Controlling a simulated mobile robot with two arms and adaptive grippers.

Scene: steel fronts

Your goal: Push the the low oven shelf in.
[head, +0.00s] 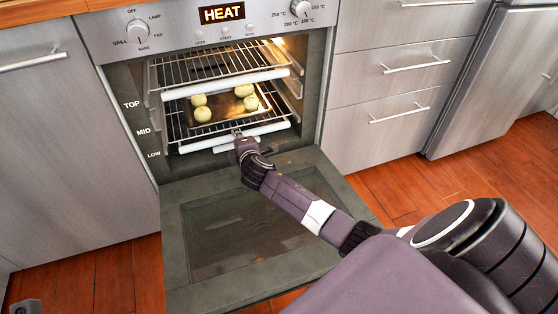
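The oven is open, with its door (250,232) folded down. The low oven shelf is a wire rack with a white front bar (201,144). It bears a brown baking tray (224,105) with several pale round buns (202,114). My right gripper (237,134) is at the middle of this shelf's front bar and appears to touch it. Its fingers are too small and dark to tell whether they are open or shut. A small dark grey part at the bottom left corner looks like my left gripper (26,306), mostly cut off by the frame.
An upper wire rack with a white front bar (225,84) sits above the low shelf. The panel above shows HEAT (222,14) between two knobs. Steel drawers (390,118) stand to the right and a cabinet (70,150) to the left. Bare wooden floor (440,185) shows at the right.

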